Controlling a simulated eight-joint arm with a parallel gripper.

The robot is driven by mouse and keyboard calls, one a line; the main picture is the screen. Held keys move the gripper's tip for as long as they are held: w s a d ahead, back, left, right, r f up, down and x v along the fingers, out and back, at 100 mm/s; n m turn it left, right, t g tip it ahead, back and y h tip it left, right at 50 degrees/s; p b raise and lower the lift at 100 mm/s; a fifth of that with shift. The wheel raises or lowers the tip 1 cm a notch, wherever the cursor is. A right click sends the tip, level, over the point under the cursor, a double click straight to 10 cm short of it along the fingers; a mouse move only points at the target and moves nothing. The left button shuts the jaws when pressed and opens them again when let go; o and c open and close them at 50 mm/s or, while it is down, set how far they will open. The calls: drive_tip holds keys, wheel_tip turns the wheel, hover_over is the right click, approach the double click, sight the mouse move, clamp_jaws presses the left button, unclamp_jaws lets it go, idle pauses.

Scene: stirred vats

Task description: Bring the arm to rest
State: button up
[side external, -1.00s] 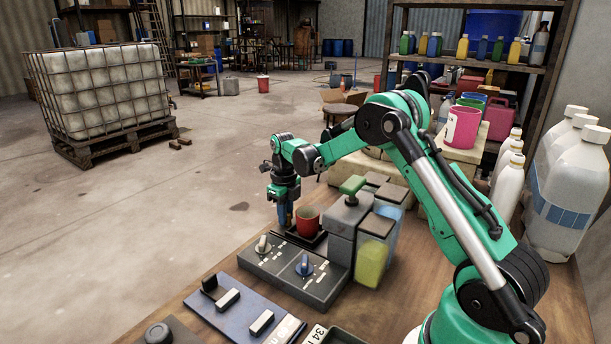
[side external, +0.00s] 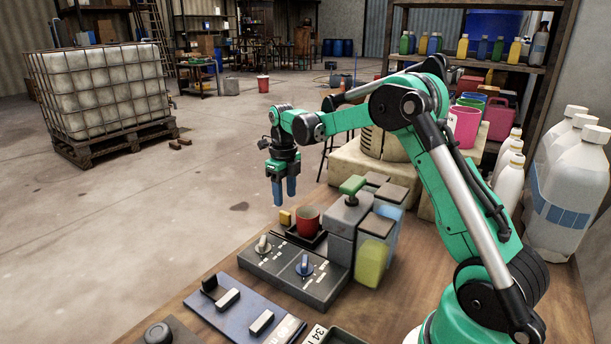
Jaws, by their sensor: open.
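My gripper (side external: 284,192) is open and empty. It points downward and hangs in the air, to the upper left of the red cup (side external: 307,221), apart from it. The red cup stands upright on a dark stand at the back of the grey control panel (side external: 297,272). The panel carries a white knob (side external: 263,244) and a blue knob (side external: 304,266). A small yellow block (side external: 285,217) shows just left of the cup, below my gripper.
A dispenser with a green top (side external: 352,186) and a yellow-green container (side external: 371,264) stand right of the cup. A blue plate (side external: 245,312) lies in front on the wooden bench. White bottles (side external: 508,187) stand at the right. The air left of my gripper is clear.

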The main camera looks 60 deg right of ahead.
drive_tip(key=s+a+r+n+t, duration=0.2)
drive_tip(key=s+a+r+n, duration=0.3)
drive_tip(key=n, duration=0.7)
drive_tip(key=s+a+r+n+t, duration=0.3)
drive_tip(key=a+n, duration=0.4)
drive_tip(key=n, duration=0.4)
drive_tip(key=s+a+f+n+t, duration=0.2)
drive_tip(key=s+a+n, duration=0.2)
drive_tip(key=n, duration=0.9)
drive_tip(key=shift+s, duration=0.75)
